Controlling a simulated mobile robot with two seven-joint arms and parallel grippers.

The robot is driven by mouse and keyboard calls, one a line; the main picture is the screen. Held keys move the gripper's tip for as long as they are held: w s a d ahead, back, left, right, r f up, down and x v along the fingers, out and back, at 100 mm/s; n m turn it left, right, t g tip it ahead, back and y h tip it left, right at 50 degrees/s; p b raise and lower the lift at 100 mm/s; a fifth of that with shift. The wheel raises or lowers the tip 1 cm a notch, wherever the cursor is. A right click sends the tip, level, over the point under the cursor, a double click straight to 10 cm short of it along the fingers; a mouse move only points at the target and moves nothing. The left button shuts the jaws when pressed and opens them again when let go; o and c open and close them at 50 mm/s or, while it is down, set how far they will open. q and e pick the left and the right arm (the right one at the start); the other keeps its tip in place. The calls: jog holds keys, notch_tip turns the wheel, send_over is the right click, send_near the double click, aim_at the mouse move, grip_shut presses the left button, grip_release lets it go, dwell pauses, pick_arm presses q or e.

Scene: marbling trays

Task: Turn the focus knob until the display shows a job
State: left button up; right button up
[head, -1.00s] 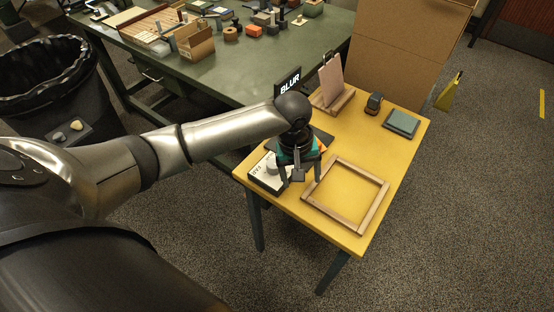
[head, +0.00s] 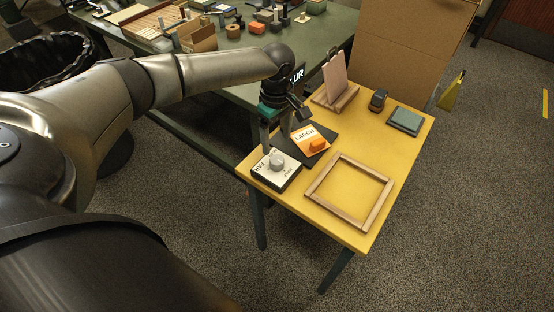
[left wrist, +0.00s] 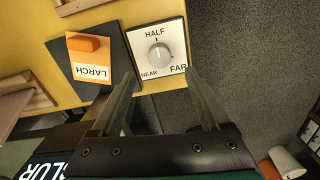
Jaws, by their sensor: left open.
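The focus knob (head: 277,161) is a round grey knob on a white plate (head: 265,175) at the yellow table's near left corner. In the left wrist view the knob (left wrist: 159,53) sits among the words NEAR, HALF and FAR. I cannot tell its exact setting. The black display (head: 298,75) is partly hidden behind my arm; in the left wrist view the display (left wrist: 45,167) reads BLUR. My left gripper (left wrist: 160,78) is open and empty, its fingers pointing toward the knob plate, apart from the knob. My right gripper is not in view.
An orange-and-white LARCH card (head: 303,139) with an orange block lies on a dark board beside the plate. A wooden frame (head: 335,215), an easel (head: 335,80), a dark small object (head: 378,100) and a grey-green block (head: 405,120) share the table. A green workbench stands behind.

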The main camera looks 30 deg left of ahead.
aim_at(277, 159)
pick_arm(q)
notch_tip(277, 159, down, 8)
jog(key=shift+f+b, duration=0.1)
jog(key=shift+b, duration=1.1)
grip_shut()
